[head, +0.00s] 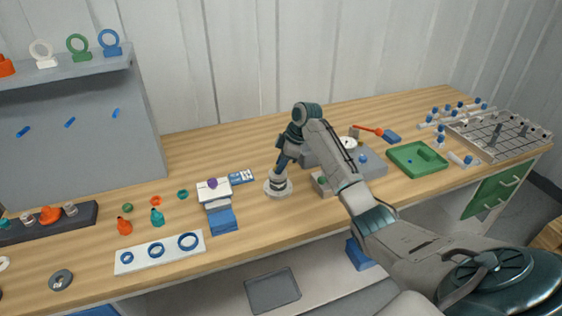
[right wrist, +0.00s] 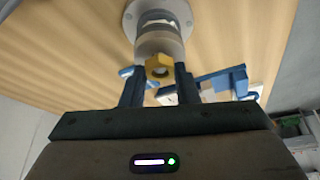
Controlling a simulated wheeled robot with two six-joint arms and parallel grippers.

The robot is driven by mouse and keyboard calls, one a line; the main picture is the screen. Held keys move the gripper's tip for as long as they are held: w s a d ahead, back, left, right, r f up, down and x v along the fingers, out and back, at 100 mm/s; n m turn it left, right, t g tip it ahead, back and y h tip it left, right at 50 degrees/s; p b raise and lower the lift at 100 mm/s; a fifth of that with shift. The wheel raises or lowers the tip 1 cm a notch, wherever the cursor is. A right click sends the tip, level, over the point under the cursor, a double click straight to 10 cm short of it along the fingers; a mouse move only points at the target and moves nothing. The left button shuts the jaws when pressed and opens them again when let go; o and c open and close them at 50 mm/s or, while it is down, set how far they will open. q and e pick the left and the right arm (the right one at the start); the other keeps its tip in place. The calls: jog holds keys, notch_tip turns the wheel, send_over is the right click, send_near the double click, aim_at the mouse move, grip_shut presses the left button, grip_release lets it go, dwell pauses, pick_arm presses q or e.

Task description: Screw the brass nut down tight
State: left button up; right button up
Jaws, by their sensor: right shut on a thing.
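The brass nut (right wrist: 159,67) is a yellow hexagonal nut with a round hole, seen in the right wrist view. It sits between the two blue fingers of my right gripper (right wrist: 159,78), which is shut on it. Just beyond the nut is a grey cylindrical vessel (right wrist: 158,42) on a round pale flange (right wrist: 131,18). In the head view the flange (head: 279,190) stands on the bench, and my right gripper (head: 280,166) points down onto the vessel. The nut is hidden there. How tightly it sits cannot be told. My left gripper is not in view.
Left of the vessel are a small white block stand (head: 215,190) with a blue piece and a white board with blue rings (head: 160,251). A grey block with a dial (head: 371,160) and a green tray (head: 418,172) lie to the right. The bench behind the vessel is clear.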

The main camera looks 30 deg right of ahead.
jog(key=o, duration=1)
jog(key=shift+o, duration=0.2)
jog(key=b+v, duration=0.3)
jog(key=v, duration=0.7)
jog(key=shift+d+r, duration=0.15)
jog(key=shift+r, duration=0.2)
jog(key=shift+o, duration=0.5)
jog(key=shift+s, duration=0.1)
